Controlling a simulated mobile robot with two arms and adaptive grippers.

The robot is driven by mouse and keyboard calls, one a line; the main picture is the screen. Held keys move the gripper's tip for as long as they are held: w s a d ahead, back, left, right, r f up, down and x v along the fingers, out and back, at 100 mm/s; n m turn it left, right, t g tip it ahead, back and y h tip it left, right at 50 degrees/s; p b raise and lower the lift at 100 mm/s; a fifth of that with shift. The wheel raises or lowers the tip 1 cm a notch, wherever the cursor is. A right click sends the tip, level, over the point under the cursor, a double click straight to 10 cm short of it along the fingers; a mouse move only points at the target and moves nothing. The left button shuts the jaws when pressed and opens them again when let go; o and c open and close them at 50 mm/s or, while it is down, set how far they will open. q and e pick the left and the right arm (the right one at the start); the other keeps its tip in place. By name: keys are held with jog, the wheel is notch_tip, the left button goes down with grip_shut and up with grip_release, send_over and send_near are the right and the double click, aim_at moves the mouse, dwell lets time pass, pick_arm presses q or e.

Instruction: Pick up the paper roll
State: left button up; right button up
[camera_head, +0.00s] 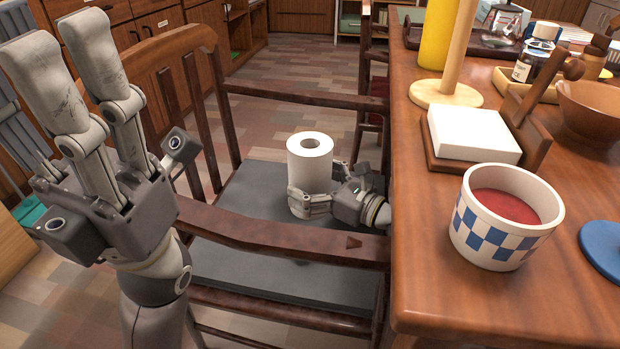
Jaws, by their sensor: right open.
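The paper roll (310,160) is white and stands upright on the dark seat of a wooden chair. My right gripper (322,190) is low beside the roll on its right side, open. One finger lies across the lower front of the roll; the other finger is largely hidden, so I cannot tell whether it touches. My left gripper (66,60) is raised at the left, with its fingers pointing up and apart, empty and well away from the roll.
The wooden chair (280,232) has a front rail and slatted back around the seat (255,195). The wooden table (430,270) at right holds a checkered pot (500,245), a napkin holder (470,133), a wooden stand (446,94) and a bowl (590,108).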

jog(key=c, duration=1)
jog(key=shift+c, duration=0.2)
jog(key=shift+r, duration=0.2)
